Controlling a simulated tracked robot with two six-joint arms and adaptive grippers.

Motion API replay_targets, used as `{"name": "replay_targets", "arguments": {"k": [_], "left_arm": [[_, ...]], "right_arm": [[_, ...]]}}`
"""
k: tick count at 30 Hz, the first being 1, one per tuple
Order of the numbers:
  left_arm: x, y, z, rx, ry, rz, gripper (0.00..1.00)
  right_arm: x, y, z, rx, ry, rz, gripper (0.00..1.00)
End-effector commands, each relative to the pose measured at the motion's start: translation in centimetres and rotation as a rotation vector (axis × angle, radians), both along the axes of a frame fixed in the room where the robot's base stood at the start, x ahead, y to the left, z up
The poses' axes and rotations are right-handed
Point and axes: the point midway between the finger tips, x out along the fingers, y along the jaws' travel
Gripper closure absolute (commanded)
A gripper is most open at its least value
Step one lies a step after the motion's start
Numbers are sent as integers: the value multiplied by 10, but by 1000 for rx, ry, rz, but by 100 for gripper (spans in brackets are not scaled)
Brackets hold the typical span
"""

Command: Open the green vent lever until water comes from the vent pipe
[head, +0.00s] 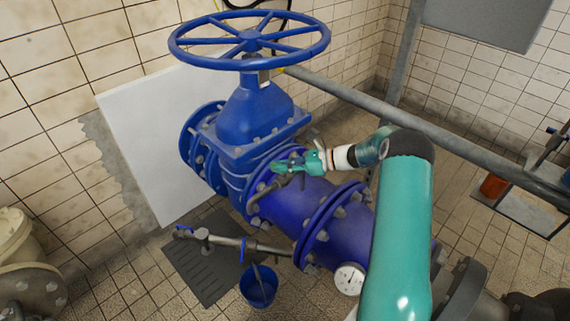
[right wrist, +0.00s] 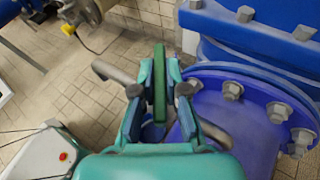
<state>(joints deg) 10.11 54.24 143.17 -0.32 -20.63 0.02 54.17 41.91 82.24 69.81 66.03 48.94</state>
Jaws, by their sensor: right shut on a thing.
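My right gripper (head: 290,164) is at the top of the blue pipe, just right of the valve body. In the right wrist view its fingers (right wrist: 160,95) are shut on the flat green lever (right wrist: 160,80), which stands upright between them. In the head view the lever is mostly hidden by the gripper. A bent grey vent pipe (head: 262,191) curves down from beside the gripper along the pipe's near side. I cannot make out water at its end. My left gripper is not in view.
A large blue handwheel (head: 250,40) tops the gate valve (head: 250,118). A small grey pipe (head: 232,241) with blue-handled taps runs out below, above a blue bucket (head: 258,288). A round gauge (head: 349,279) sits by the right flange. A grey rail (head: 400,116) passes behind my arm.

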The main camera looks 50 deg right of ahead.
Motion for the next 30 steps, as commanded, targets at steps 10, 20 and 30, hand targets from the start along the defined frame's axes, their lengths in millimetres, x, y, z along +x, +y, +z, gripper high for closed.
{"name": "replay_targets", "arguments": {"k": [10,20,30], "left_arm": [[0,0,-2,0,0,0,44],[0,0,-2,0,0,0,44],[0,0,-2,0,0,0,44]], "right_arm": [[0,-1,0,-3,-15,119,100],[0,-1,1,-4,-16,129,100],[1,-1,1,-2,-15,128,62]]}}
